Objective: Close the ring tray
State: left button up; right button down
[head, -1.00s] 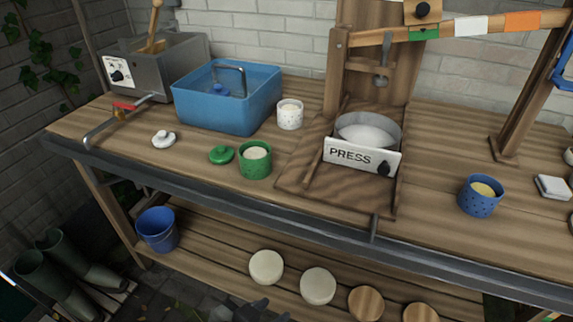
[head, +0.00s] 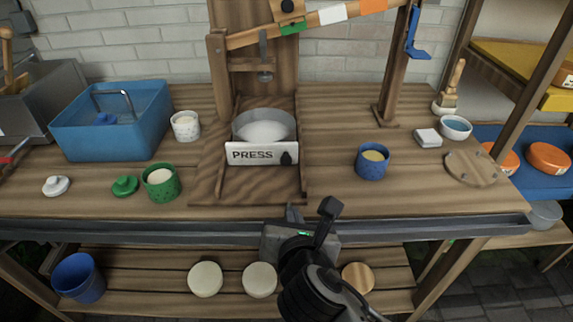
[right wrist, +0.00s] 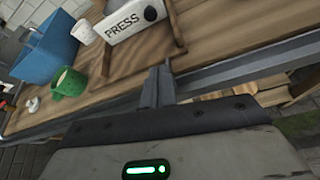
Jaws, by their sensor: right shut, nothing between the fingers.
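The ring tray is a metal ring (head: 280,119) holding white contents, with a white front panel marked PRESS (head: 262,153) and a dark knob at its right end. It sits on the wooden press board (head: 221,178), in front of the upright post with the sloping lever. The PRESS panel also shows in the right wrist view (right wrist: 128,22). My right gripper (head: 292,212) is at the bench's front edge, in front of and below the tray and apart from it. Its fingers (right wrist: 158,84) are shut and empty. My left gripper is not in view.
A green cup (head: 162,184), a white cup (head: 185,125) and a blue tub (head: 112,125) stand left of the press. A blue dotted cup (head: 372,163) stands to the right. The metal front rail (head: 130,228) runs between my right arm and the bench top.

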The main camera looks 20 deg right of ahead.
notch_tip(320, 180, up, 2)
jog(key=n, duration=0.2)
send_near(286, 163)
jog(key=shift+t+h, duration=0.3)
jog(key=shift+h, duration=0.1)
jog(key=w+f, duration=0.2)
jog(key=w, duration=0.1)
jog(key=w+f, duration=0.1)
jog(key=shift+w+d+b, duration=0.2)
jog(key=shift+d+b, duration=0.15)
jog(key=shift+w+d, duration=0.15)
jog(key=shift+w, duration=0.5)
